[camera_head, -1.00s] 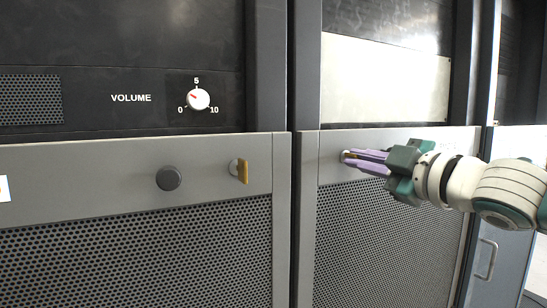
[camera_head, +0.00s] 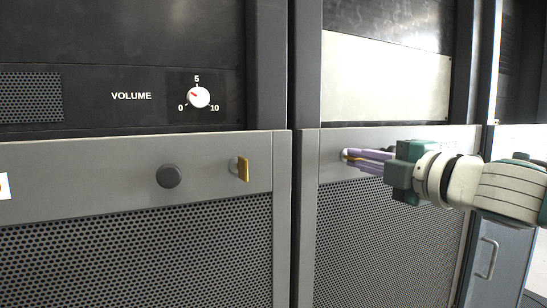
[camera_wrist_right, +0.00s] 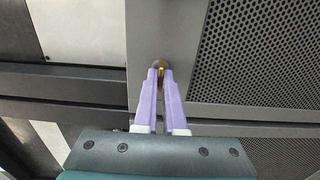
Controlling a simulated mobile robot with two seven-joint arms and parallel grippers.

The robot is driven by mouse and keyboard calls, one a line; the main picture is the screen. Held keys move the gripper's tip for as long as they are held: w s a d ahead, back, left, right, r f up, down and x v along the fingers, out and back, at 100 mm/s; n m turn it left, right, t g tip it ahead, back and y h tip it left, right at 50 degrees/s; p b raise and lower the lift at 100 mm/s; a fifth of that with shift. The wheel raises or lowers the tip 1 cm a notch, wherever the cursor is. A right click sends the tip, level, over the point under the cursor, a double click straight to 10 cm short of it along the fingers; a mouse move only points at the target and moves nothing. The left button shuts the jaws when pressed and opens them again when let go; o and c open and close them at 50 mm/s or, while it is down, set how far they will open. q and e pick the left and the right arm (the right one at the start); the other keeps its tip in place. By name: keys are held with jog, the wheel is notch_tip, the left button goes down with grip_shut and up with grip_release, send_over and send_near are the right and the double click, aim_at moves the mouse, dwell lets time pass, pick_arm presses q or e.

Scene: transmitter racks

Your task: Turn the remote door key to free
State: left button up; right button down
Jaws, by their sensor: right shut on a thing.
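My right gripper (camera_head: 347,154) reaches in from the right to the grey panel of the right rack. Its purple fingers are shut on a small brass key (camera_wrist_right: 161,72), which sits in a lock on that panel. The fingers cover most of the key in the head view, so its turn angle is hard to tell there. In the right wrist view the gripper (camera_wrist_right: 161,75) has the key between its fingertips. Another brass key (camera_head: 243,169) stands upright in a lock on the left rack's panel, with nothing touching it. My left gripper is not in view.
A black round knob (camera_head: 169,177) sits left of the free key. A volume dial (camera_head: 199,97) is above it. Perforated grilles (camera_head: 140,250) fill the lower doors. A door handle (camera_head: 487,258) is at the lower right. Open space lies in front of the left rack.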

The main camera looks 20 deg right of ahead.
dwell(0.4)
jog(key=c, duration=1)
grip_release()
jog(key=s+b, duration=0.3)
jog(key=s, duration=0.6)
jog(key=shift+s+d, duration=0.4)
